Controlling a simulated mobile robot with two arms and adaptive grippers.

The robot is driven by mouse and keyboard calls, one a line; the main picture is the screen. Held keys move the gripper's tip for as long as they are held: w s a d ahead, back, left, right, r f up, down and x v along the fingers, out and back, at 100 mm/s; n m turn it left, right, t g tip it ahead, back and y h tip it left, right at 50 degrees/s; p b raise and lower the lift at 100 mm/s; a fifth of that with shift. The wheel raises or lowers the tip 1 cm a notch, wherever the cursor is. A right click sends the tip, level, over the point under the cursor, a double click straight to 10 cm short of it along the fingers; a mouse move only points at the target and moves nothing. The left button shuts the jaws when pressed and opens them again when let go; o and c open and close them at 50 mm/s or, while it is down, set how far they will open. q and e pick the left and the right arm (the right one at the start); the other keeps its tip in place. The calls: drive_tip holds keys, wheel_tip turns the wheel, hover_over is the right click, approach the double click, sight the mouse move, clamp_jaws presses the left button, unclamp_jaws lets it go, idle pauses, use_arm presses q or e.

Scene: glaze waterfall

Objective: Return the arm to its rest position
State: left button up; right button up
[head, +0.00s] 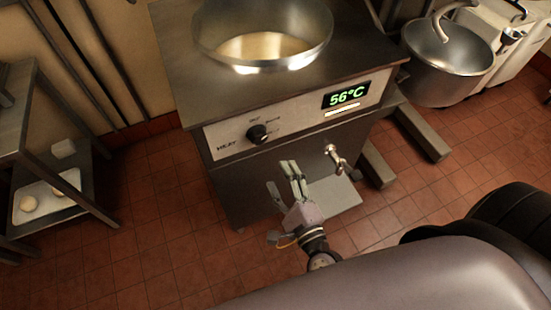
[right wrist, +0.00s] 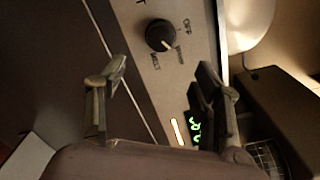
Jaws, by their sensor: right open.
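My right gripper (head: 281,178) is in front of the steel machine (head: 225,185), below its control panel. In the right wrist view its two fingers are spread apart (right wrist: 156,80) with nothing between them. The black dial knob (head: 257,134) stands clear of the fingers; it also shows in the right wrist view (right wrist: 160,35), beyond the fingertips. Its white mark points between two labels, one reading MELT. My left gripper is not in view.
The panel display (head: 348,94) reads 56°C. A steel bowl (head: 263,30) with pale liquid sits on top. A tap (head: 334,155) projects right of my gripper, above a grey shelf (head: 345,195). A metal pot (head: 447,65) stands right; a rack (head: 20,130) stands left. Tiled floor lies between.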

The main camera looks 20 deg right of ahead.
drive_tip(key=s+d+f+n+g+y, duration=0.1)
drive_tip(key=s+f+n+g, duration=0.3)
drive_tip(key=f+n, duration=0.75)
drive_tip(key=s+f+n+g+y, duration=0.1)
drive_tip(key=s+f+n+g, duration=0.25)
drive_tip(key=f, duration=1.45)
drive_tip(key=s+d+f+n+g+h, duration=0.1)
drive_tip(key=s+d+f+n+g, duration=0.1)
drive_tip(key=s+f, duration=0.3)
drive_tip(key=s+d+f+n+g, duration=0.2)
drive_tip(key=s+f+n+g, duration=0.2)
drive_tip(key=s, duration=0.6)
drive_tip(key=s+d+f+n+g+h, duration=0.1)
drive_tip(key=s+d+f+n+g, duration=0.2)
drive_tip(key=s+f+n, duration=0.2)
drive_tip(key=s+f, duration=0.2)
drive_tip(key=s, duration=0.1)
drive_tip(key=shift+s+f+h, duration=0.15)
drive_tip(key=shift+f+h, duration=0.1)
drive_tip(key=shift+h, duration=0.05)
drive_tip(key=shift+g, duration=0.25)
drive_tip(key=shift+c, duration=0.6)
